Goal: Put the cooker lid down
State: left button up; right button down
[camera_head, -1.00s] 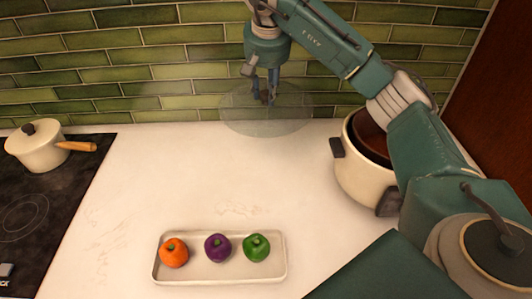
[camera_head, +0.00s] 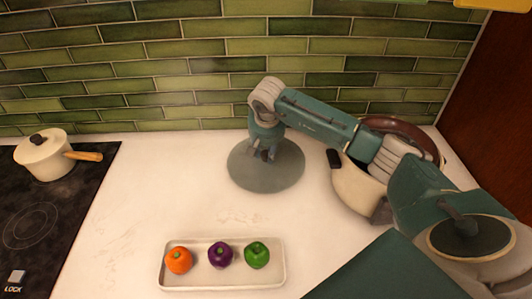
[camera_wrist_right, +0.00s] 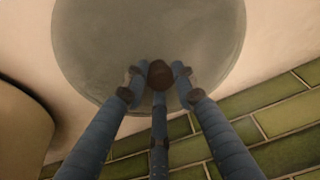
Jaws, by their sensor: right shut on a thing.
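The cooker lid (camera_head: 263,176) is a round, see-through grey disc with a dark knob. In the head view it appears at or just above the white counter, left of the cooker; I cannot tell whether it touches. My right gripper (camera_head: 264,155) is above its middle, shut on the knob. In the right wrist view the lid (camera_wrist_right: 150,40) fills the upper middle, and the fingers of my right gripper (camera_wrist_right: 159,78) close around the brown knob (camera_wrist_right: 160,74). The cream cooker (camera_head: 352,185) stands at the right, partly hidden by my right arm. My left gripper is not in view.
A pale tray (camera_head: 225,284) with an orange, a purple and a green pepper lies at the front. A cream saucepan (camera_head: 42,157) stands on the black hob (camera_head: 40,215) at left. The green tiled wall is behind. The counter left of the lid is clear.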

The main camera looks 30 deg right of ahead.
jog(key=shift+f, duration=0.65)
jog(key=c, duration=1.4)
grip_release()
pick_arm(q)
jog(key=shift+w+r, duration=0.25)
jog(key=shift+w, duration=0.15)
pick_arm(e)
jog(key=shift+r, duration=0.2)
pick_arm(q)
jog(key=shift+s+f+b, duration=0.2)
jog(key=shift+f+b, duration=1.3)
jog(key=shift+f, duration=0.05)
pick_arm(e)
jog(key=shift+v, duration=5.85)
